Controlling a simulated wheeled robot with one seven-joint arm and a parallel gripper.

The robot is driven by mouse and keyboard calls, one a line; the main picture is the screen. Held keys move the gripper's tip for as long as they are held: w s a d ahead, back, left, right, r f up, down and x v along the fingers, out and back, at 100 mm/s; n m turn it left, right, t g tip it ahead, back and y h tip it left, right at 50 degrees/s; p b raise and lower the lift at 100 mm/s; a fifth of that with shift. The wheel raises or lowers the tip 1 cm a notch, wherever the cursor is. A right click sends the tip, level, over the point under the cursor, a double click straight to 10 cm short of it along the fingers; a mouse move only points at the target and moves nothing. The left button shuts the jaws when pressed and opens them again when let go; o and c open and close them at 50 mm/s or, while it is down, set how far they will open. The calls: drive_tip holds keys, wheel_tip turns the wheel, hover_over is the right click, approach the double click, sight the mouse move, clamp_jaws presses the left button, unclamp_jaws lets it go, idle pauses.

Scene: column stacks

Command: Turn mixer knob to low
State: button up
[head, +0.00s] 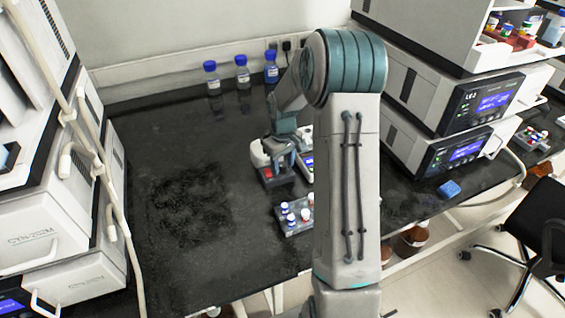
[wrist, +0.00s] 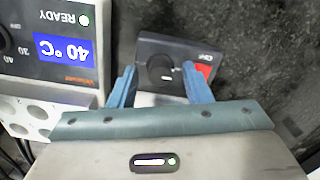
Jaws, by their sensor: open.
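The mixer (head: 259,158) is a small white unit with a dark front panel, on the black bench below my gripper (head: 281,158) in the head view. In the wrist view its dark panel (wrist: 148,45) carries a round black knob (wrist: 160,72) and a red switch (wrist: 205,72). My gripper (wrist: 159,68) has its two blue fingers apart, one on each side of the knob. I cannot tell whether either finger touches it. The knob's setting marks are too small to read. My gripper and arm partly cover the mixer in the head view.
A heating unit (wrist: 45,45) showing 40 °C and READY stands close beside the mixer. A rack of vials (head: 293,215) sits in front. Blue-capped bottles (head: 242,75) stand at the back wall. Stacked instruments (head: 450,150) rise at the right. The bench's left part is clear.

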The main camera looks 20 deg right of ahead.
sight(283, 165)
wheel_tip(283, 165, up, 14)
idle(0.5)
idle(0.4)
